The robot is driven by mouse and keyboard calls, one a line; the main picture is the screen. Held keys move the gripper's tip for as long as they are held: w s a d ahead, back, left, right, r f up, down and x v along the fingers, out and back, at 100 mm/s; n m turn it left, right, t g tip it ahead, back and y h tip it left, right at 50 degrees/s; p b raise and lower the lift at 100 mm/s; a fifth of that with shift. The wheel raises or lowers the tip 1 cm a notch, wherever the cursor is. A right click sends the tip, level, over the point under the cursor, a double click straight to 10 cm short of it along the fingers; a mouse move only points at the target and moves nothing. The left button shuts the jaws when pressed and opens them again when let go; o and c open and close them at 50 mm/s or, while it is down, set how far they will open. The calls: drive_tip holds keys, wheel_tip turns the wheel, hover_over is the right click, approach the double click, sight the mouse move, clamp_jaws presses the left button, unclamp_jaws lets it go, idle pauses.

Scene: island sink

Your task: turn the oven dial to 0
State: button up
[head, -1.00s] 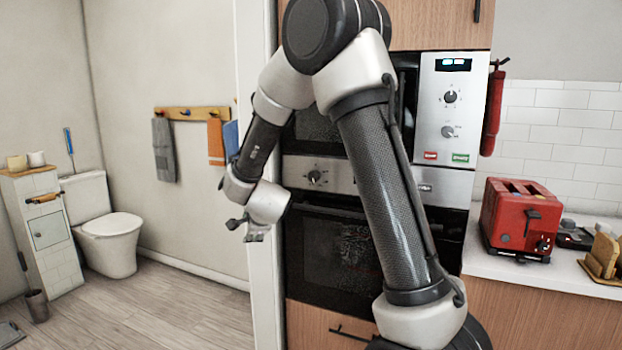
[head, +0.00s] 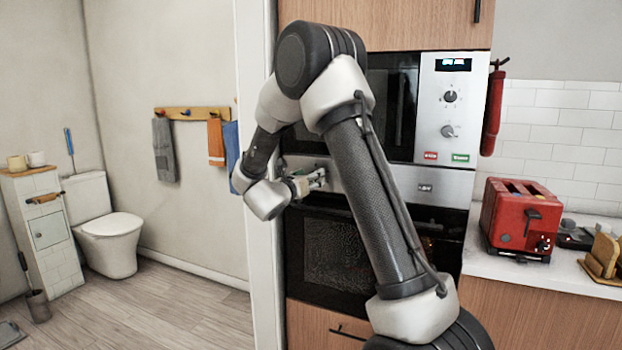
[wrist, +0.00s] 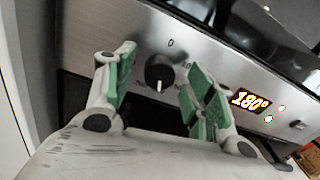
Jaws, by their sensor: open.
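The oven dial (wrist: 159,73) is a round black knob with a white pointer line on the steel oven panel (wrist: 215,62), in the wrist view. Its pointer aims down in that picture, away from the 0 printed above it. A readout (wrist: 250,101) beside it shows 180°. My gripper (wrist: 160,90) is open, with one green-padded finger on each side of the dial; I cannot tell whether either touches it. In the head view my gripper (head: 314,180) is at the left part of the oven panel, and the dial is hidden there.
The oven door (head: 335,245) is below the panel. The microwave (head: 449,110) with its own knobs is above. A red toaster (head: 520,217) stands on the counter at right. A white wall edge (head: 262,260) is close on the left of my arm.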

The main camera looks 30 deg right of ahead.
drive_tip(key=shift+w+d, duration=0.35)
drive_tip(key=shift+d, duration=0.2)
drive_tip(key=shift+c, duration=0.2)
drive_tip(key=c, duration=1)
